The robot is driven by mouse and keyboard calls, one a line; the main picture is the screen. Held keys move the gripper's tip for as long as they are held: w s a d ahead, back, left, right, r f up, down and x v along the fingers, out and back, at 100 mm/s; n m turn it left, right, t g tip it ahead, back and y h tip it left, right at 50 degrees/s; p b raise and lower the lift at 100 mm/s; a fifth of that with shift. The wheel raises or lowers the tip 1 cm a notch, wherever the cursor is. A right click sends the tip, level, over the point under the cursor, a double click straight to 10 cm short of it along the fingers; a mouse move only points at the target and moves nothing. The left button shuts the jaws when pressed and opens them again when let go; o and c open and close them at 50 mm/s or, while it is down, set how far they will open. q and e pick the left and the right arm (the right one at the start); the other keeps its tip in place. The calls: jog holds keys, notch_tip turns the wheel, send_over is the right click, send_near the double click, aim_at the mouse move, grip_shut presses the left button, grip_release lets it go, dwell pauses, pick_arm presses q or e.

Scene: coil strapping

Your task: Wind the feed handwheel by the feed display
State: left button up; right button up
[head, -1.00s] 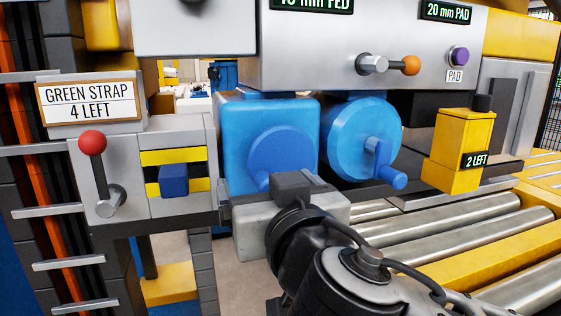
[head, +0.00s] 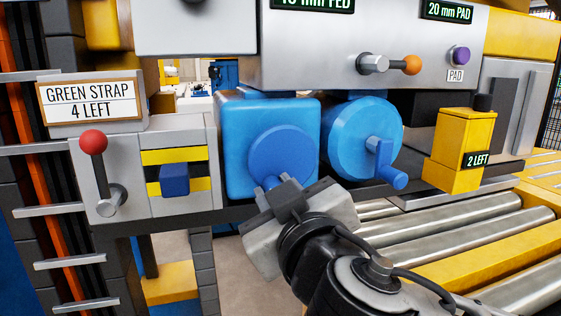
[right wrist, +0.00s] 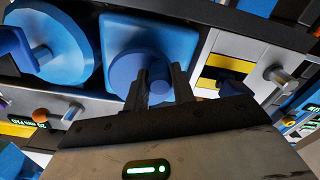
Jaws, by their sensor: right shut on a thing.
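A dark blue round handwheel (head: 283,155) sits on the front of a light blue square housing (head: 235,130). My right gripper (head: 274,187) is at the handwheel's lower edge, shut on its small blue handle, which the fingers mostly hide. In the right wrist view the two dark fingers (right wrist: 156,85) reach up against the blue handwheel (right wrist: 135,72). The feed display (head: 312,4) is above; its top is cut off, and "mm FED" in green can be read. My left gripper is not in view.
A second blue wheel with a crank (head: 385,165) is just right. A yellow box marked "2 LEFT" (head: 455,150) and steel rollers (head: 450,220) lie further right. A red-knobbed lever (head: 93,142) stands left. An orange-knobbed lever (head: 411,65) is above.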

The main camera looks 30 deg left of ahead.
jog(key=n, duration=0.3)
jog(key=shift+w+d+f+p, duration=0.15)
jog(key=shift+w+d+p, duration=0.15)
jog(key=shift+w, duration=0.05)
jog(key=shift+w+d+f+n, duration=0.15)
jog(key=shift+n, duration=0.75)
jog(key=n, duration=0.1)
jog(key=n+p, duration=0.1)
jog(key=n, duration=0.1)
jog(key=w+d+n, duration=0.1)
jog(key=shift+w+n, duration=0.1)
jog(key=shift+n, duration=0.3)
jog(key=shift+p, duration=0.3)
